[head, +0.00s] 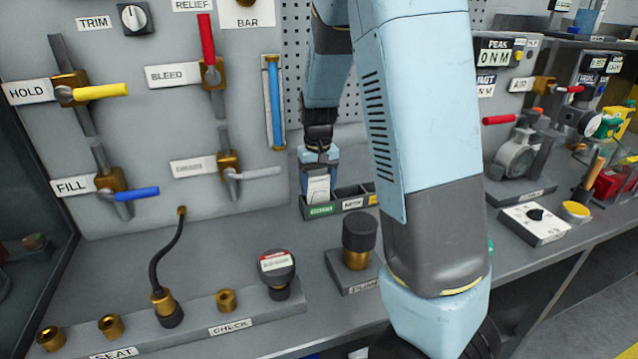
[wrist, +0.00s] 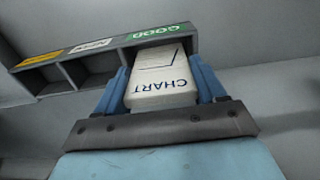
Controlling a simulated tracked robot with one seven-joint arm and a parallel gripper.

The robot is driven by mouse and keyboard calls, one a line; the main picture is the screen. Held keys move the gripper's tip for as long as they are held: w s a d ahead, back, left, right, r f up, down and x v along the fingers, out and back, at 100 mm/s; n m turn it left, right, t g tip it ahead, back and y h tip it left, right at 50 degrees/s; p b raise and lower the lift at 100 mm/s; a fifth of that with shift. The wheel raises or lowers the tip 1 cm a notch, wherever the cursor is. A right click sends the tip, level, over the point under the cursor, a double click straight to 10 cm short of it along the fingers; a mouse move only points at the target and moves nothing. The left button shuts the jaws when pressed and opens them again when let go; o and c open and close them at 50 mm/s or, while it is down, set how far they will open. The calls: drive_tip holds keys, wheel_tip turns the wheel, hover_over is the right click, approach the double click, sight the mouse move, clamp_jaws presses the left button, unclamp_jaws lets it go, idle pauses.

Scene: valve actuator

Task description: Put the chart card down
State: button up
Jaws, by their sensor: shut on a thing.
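The chart card (wrist: 160,85) is white with blue "CHART" lettering. My gripper (wrist: 162,82) is shut on it, one blue finger on each side, in the wrist view. The card's far end lies at the compartment with the green "GOOD" label of a dark grey divided tray (wrist: 93,68). In the head view, my gripper (head: 318,172) points down over the tray's left compartment with the white card (head: 318,190) below it. I cannot tell whether the card touches the compartment floor. The tray (head: 348,200) stands on the bench against the panel.
The other compartments look empty. A dark-capped brass pump fitting (head: 358,240) stands in front of the tray. A blue-filled sight tube (head: 274,100) is on the panel to the left. A grey-handled valve (head: 232,175) sticks out left of my gripper.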

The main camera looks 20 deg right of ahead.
drive_tip(key=o, duration=1.1)
wheel_tip(320, 180, up, 11)
drive_tip(key=shift+r, duration=0.2)
drive_tip(key=shift+s+r, duration=0.1)
drive_tip(key=shift+r, duration=0.35)
drive_tip(key=shift+s+d+r+t, duration=0.1)
drive_tip(key=shift+s+r+t, duration=1)
drive_tip(key=shift+s, duration=3.2)
drive_tip(key=shift+s+a+r+t, duration=0.1)
drive_tip(key=shift+s+r+t, duration=1)
drive_tip(key=shift+s, duration=3.2)
drive_tip(key=shift+s+d+r+t, duration=0.1)
drive_tip(key=shift+s+r+t, duration=1)
drive_tip(key=shift+s, duration=3.2)
